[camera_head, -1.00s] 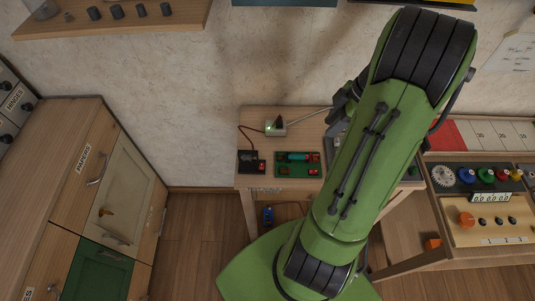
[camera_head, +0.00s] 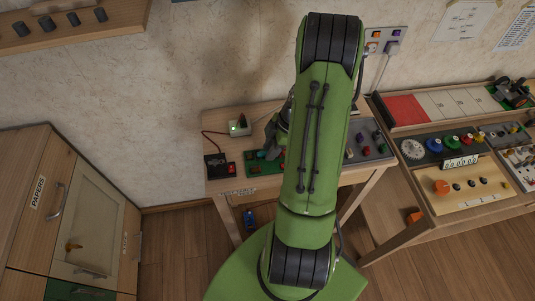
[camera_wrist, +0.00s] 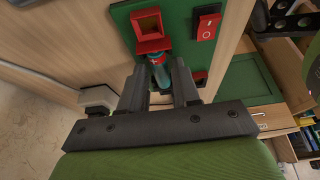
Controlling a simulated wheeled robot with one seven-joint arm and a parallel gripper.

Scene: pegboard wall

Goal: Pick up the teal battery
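The teal battery (camera_wrist: 160,73) lies in a red holder (camera_wrist: 149,40) on a green board (camera_wrist: 178,20), seen in the wrist view. My gripper (camera_wrist: 159,75) is over the board, with one dark finger on each side of the battery's near part. The fingers stand apart and I see no clear grip on the battery. In the head view, my gripper (camera_head: 275,135) is at the green board (camera_head: 250,169), and my arm hides part of the board.
A red rocker switch (camera_wrist: 206,24) is on the board beside the holder. In the head view, a white box with a green light (camera_head: 239,128) and a black unit (camera_head: 217,166) sit nearby on the wooden table (camera_head: 220,187). A control panel bench (camera_head: 470,205) stands at right.

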